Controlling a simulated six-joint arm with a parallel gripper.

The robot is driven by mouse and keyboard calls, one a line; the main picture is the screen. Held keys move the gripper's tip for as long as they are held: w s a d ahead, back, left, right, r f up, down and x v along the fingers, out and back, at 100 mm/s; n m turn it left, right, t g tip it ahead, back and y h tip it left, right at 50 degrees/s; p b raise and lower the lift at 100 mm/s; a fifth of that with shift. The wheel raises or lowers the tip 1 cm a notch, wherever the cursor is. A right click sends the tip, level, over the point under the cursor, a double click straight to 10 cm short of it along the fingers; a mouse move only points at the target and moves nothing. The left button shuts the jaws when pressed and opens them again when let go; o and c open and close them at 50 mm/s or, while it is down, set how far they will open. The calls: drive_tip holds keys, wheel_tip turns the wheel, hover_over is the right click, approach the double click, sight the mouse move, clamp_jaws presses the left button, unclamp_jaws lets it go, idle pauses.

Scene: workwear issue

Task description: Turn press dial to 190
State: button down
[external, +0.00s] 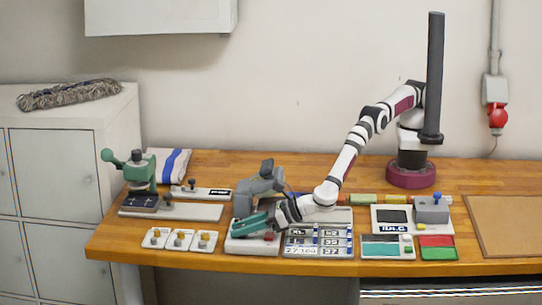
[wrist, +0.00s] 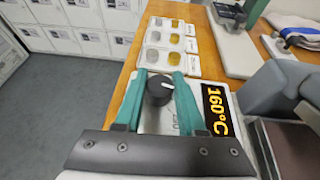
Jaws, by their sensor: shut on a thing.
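The heat press (external: 262,187) is grey with a pale base (external: 243,246) and stands near the table's front edge. Its dial (wrist: 157,92) is a round black knob with a white pointer mark, on the front panel. The display (wrist: 217,110) beside it reads 160°C in yellow. My gripper (wrist: 160,80) has green fingers, one on each side of the dial, shut on it. In the external view my gripper (external: 250,223) reaches low over the press base and hides the dial.
A green hand press (external: 141,172) stands at the back left. The table's front edge is close by.

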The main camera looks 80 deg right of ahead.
drive_tip(key=shift+w+r, duration=0.1)
drive_tip(key=shift+r, duration=0.1)
idle(0.3)
drive_tip(key=c, duration=0.5)
unclamp_jaws()
drive_tip(key=shift+f, duration=0.1)
drive_tip(key=a+v, duration=0.1)
drive_tip(key=v, duration=1.5)
drive_tip(key=shift+d, duration=0.45)
